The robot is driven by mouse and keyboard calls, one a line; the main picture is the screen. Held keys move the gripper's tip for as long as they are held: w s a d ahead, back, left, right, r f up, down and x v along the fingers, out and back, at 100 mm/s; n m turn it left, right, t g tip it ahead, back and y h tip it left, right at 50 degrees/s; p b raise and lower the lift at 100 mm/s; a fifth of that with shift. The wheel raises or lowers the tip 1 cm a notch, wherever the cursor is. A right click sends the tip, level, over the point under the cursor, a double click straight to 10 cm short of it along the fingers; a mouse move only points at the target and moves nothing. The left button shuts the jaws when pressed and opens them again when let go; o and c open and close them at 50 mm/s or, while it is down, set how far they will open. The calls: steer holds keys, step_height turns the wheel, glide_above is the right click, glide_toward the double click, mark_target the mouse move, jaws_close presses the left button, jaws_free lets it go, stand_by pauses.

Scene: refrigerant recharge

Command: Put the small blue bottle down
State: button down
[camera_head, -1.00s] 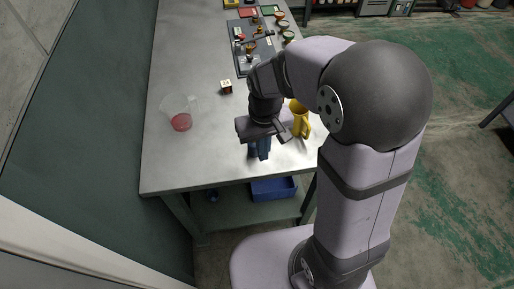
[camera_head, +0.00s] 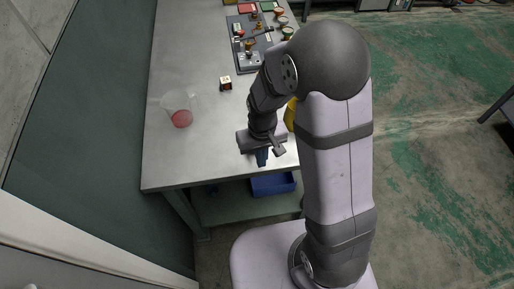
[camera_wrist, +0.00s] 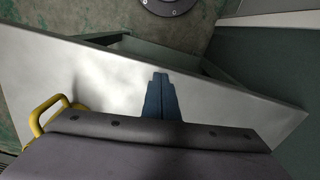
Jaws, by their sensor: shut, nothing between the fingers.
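My gripper (camera_head: 262,158) is over the front part of the metal table, near its front edge. Its blue fingers (camera_wrist: 160,97) are pressed together in the wrist view, with nothing between them. I cannot pick out a small blue bottle for certain.
The metal table (camera_head: 175,165) has a clear cup with red contents (camera_head: 180,112) at left, a small cube (camera_head: 225,83) and a yellow mug (camera_head: 290,114) partly behind my arm. A blue bin (camera_head: 272,185) sits below. The front left tabletop is clear.

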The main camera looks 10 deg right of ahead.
steer(key=shift+w+a+f+p, duration=0.1)
steer(key=shift+w+f+p, duration=0.15)
steer(key=shift+w, duration=0.4)
steer(key=shift+w+a+f+p, duration=0.1)
steer(key=shift+w+p, duration=0.3)
steer(key=shift+w, duration=0.3)
steer(key=shift+w+a+f+p, duration=0.1)
steer(key=shift+w+f+p, duration=0.15)
steer(key=shift+w, duration=0.4)
steer(key=w, duration=0.4)
steer(key=w+a+b, duration=0.1)
steer(key=w, duration=0.7)
steer(key=shift+w+a+r, duration=0.1)
steer(key=shift+a, duration=0.3)
steer(key=shift+s+d, duration=0.15)
steer(key=shift+s, duration=0.8)
steer(key=shift+s+d, duration=0.15)
steer(key=shift+s, duration=0.75)
step_height(320, 180, up, 10)
steer(key=b, duration=0.2)
steer(key=shift+s, duration=0.15)
